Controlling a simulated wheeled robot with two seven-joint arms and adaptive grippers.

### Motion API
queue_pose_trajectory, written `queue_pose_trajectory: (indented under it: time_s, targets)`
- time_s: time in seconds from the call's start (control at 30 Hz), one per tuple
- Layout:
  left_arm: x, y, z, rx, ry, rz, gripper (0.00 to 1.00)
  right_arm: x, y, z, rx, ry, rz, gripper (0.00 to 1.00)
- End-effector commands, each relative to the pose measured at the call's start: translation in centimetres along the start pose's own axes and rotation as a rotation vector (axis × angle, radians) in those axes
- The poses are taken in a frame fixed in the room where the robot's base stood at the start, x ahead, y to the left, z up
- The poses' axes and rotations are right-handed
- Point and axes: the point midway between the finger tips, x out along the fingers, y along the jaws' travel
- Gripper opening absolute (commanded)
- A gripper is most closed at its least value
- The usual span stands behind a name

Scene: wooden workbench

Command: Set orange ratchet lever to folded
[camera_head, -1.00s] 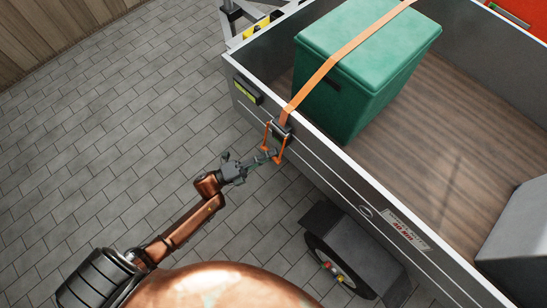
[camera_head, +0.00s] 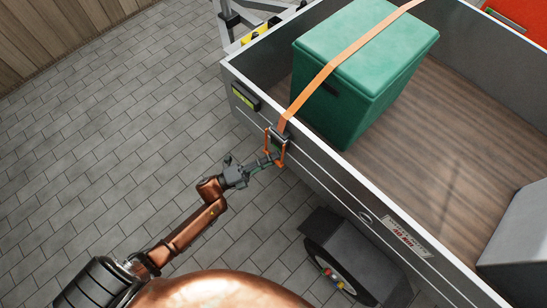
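The orange ratchet lever (camera_head: 282,160) hangs on the outer face of the trailer's side wall, below the dark ratchet body (camera_head: 280,136). An orange strap (camera_head: 325,72) runs from the ratchet up over the wall and across a green box (camera_head: 372,70). My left gripper (camera_head: 272,159) reaches in from the lower left with its fingertips at the lever's lower part. At this size I cannot tell whether the fingers are closed on the lever or only touch it. My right gripper is not in view.
The grey trailer wall (camera_head: 335,190) stands close beyond my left gripper, with a wheel (camera_head: 335,265) and fender below right. A grey box (camera_head: 520,240) sits in the trailer bed at right. The paved floor at left is clear.

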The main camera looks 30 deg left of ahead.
Motion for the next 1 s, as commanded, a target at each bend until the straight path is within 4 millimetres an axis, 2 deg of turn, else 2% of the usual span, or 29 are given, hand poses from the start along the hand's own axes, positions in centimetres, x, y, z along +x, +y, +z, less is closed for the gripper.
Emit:
queue_pose_trajectory:
  time_s: [0.1, 0.47, 0.57, 0.8, 1.0]
  targets:
    - [0.1, -0.1, 0.0, 0.001, 0.001, -0.002, 0.3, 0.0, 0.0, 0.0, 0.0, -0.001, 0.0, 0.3]
    - [-0.5, -0.1, 0.0, 0.001, 0.001, -0.002, 0.3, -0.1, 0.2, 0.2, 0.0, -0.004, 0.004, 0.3]
    - [-1.8, -0.1, 0.0, 0.0, 0.001, -0.001, 0.3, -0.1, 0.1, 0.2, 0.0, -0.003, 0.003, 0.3]
    - [-6.8, 0.0, 0.0, 0.0, 0.0, 0.001, 0.3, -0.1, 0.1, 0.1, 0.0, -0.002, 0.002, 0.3]
    - [-10.3, 0.0, 0.0, -0.001, 0.001, -0.001, 0.3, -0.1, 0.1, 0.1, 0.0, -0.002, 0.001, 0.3]
